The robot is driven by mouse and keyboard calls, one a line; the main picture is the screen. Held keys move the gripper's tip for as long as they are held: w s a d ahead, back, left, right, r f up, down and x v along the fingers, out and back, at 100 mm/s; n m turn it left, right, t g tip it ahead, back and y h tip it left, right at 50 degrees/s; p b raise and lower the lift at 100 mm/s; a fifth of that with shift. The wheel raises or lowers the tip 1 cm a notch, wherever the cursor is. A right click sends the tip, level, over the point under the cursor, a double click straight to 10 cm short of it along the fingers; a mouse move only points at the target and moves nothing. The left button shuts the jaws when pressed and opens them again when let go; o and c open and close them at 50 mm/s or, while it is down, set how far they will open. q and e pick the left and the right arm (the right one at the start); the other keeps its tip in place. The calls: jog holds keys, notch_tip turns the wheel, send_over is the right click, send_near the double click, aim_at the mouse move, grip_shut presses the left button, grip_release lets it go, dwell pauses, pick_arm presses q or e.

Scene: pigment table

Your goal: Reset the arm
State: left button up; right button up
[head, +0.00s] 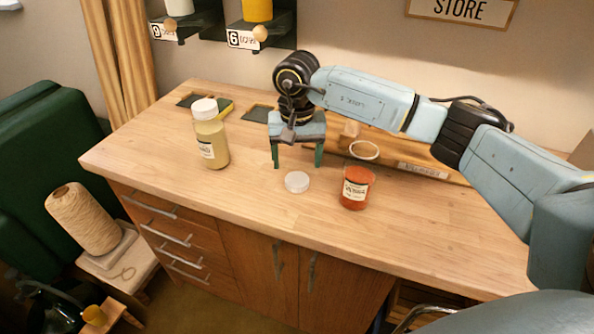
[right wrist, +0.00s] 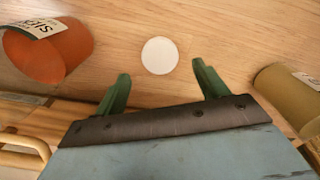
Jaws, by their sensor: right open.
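My right gripper (head: 297,160) is above the wooden table, its green fingers apart and pointing down, with nothing between them. In the right wrist view its fingers (right wrist: 159,90) also stand open. A white round lid (head: 297,182) lies flat on the table just in front of the gripper; it also shows beyond the fingertips in the right wrist view (right wrist: 159,55). An open jar of orange-red pigment (head: 356,188) stands to the right of the lid. A yellowish bottle with a white cap (head: 210,135) stands to the left. My left gripper does not show.
The wooden tabletop (head: 440,235) is clear at the front and right. A wooden rack (head: 425,171) with a pale ring (head: 364,150) lies behind the jar. Dark square pads (head: 257,112) lie at the back left. A twine spool (head: 83,218) stands left of the table.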

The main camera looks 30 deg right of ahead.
notch_tip(320, 180, up, 7)
jog(key=shift+f, duration=0.15)
